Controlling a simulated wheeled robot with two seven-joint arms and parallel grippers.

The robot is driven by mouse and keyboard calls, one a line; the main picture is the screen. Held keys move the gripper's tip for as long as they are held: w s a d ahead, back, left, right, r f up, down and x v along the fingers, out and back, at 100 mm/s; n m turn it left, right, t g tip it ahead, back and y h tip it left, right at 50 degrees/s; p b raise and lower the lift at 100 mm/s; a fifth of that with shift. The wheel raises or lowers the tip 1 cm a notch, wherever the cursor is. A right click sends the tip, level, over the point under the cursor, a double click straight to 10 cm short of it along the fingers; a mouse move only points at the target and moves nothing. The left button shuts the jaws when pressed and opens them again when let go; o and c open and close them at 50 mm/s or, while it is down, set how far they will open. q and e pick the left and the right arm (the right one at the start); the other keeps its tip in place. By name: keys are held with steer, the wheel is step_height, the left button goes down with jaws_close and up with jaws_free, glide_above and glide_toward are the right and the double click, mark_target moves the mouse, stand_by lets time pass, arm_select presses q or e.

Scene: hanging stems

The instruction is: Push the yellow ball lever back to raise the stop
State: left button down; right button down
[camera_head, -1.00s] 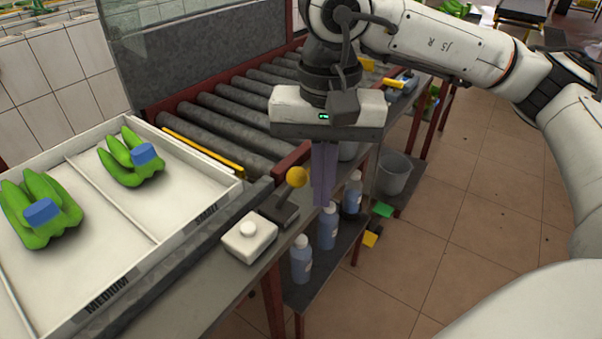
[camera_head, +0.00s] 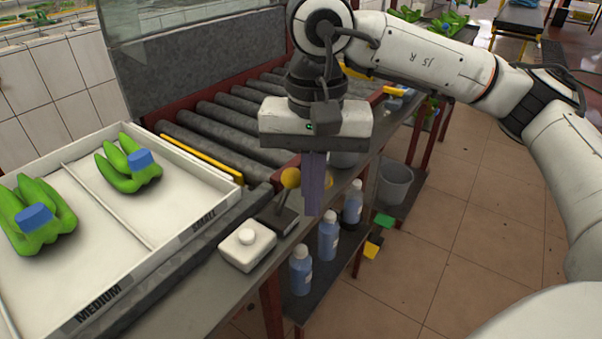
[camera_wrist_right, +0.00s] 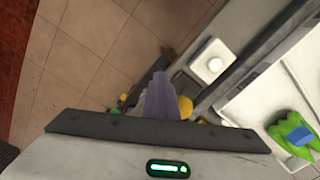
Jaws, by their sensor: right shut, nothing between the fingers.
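The yellow ball (camera_head: 290,178) tops a short lever on a dark base (camera_head: 277,218) at the table edge, beside the roller conveyor. My right gripper (camera_head: 313,211) points down just to the right of the ball, its fingers shut and empty. In the head view the ball and fingers are very close; I cannot tell whether they touch. In the right wrist view the ball (camera_wrist_right: 185,107) shows right beside the fingers (camera_wrist_right: 158,80). I cannot clearly make out the stop. My left gripper is out of view.
A white box with a round button (camera_head: 247,247) sits in front of the lever. A white tray (camera_head: 137,231) with green banana bunches lies at left. The roller conveyor (camera_head: 215,115) is behind. Bottles (camera_head: 328,236) stand on a lower shelf, with a grey bucket (camera_head: 396,182) nearby.

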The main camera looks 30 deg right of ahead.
steer(key=shift+w+a+p, duration=0.15)
steer(key=shift+w+a, duration=0.3)
steer(key=shift+w, duration=0.65)
steer(key=shift+w+a+p, duration=0.1)
steer(key=shift+w+a, duration=0.35)
steer(key=shift+w, duration=0.6)
steer(key=shift+w+a+p, duration=0.15)
steer(key=shift+w+a, duration=0.3)
steer(key=shift+w, duration=0.65)
steer(key=shift+s+d, duration=0.25)
steer(key=shift+s, duration=0.35)
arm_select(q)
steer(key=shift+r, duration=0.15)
